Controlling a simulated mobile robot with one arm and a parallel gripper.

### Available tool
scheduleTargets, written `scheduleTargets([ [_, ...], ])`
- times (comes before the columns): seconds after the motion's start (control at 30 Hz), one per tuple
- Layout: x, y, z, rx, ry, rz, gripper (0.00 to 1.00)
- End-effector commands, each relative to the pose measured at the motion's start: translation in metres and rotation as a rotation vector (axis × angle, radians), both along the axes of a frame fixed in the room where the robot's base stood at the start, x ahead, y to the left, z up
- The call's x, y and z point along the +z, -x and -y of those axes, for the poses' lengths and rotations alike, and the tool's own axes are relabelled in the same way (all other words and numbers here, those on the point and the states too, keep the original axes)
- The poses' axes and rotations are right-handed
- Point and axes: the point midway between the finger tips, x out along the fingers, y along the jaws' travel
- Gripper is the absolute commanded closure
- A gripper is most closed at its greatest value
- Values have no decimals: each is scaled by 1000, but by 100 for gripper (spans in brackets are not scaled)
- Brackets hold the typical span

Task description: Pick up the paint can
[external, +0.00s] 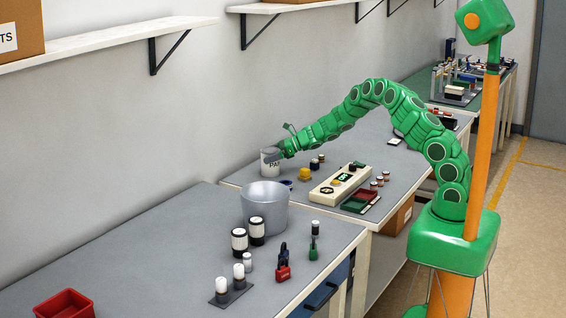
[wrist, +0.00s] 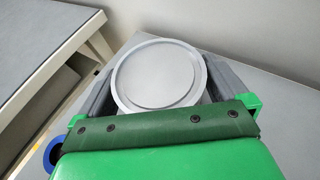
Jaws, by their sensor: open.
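The paint can (external: 270,163) is a small upright can with a white, partly hidden label, standing on the far workbench near the wall. Its round grey lid (wrist: 158,75) fills the middle of the wrist view. My gripper (external: 274,153) is at the can, reaching in from the right. In the wrist view my gripper (wrist: 160,68) is open, with one grey finger on each side of the can. I cannot tell whether either finger touches it. The lower part of the can is hidden in the wrist view.
A blue ring-like item (wrist: 54,154) lies close to the gripper's left side. A yellow piece (external: 305,174), small dark cylinders (external: 315,163) and a cream control box (external: 341,185) stand right of the can. A large grey bucket (external: 264,206) stands on the nearer bench.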

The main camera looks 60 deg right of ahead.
Motion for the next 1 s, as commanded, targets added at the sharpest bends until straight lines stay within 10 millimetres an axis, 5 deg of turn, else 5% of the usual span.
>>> scheduleTargets([
  [0.13,0,0,0,0,0,0,0],
  [0.53,0,0,0,0,0,0,61],
  [1.0,15,0,0,-1,-1,4,63],
])
